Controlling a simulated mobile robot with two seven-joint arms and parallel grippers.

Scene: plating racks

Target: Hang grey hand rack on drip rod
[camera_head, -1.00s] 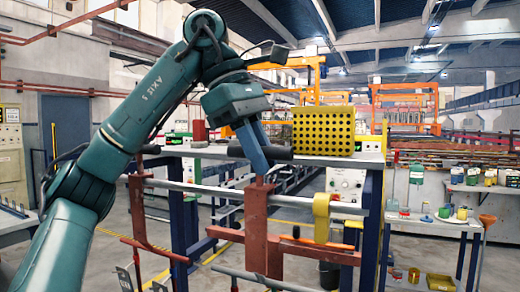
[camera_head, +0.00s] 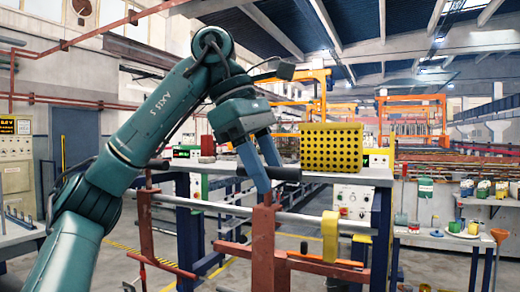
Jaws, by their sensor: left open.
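My left gripper (camera_head: 270,187) points down with its blue fingers slightly apart. Its tips are at the top of a red-brown rack (camera_head: 263,245) that hangs at a silver horizontal rod (camera_head: 215,206), probably the drip rod. The picture does not show clearly whether the fingers touch this rack. A yellow hook-shaped piece (camera_head: 330,236) sits on the rod to the right. Another red-brown rack (camera_head: 146,225) hangs at the left. I cannot pick out a grey hand rack with certainty. My right gripper is not in view.
A yellow perforated box (camera_head: 331,147) stands on the grey bench top (camera_head: 349,174) behind the rod. Black cylinders lie at the bench edge near my fingers. A side table (camera_head: 443,238) with cans and a funnel stands at the right.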

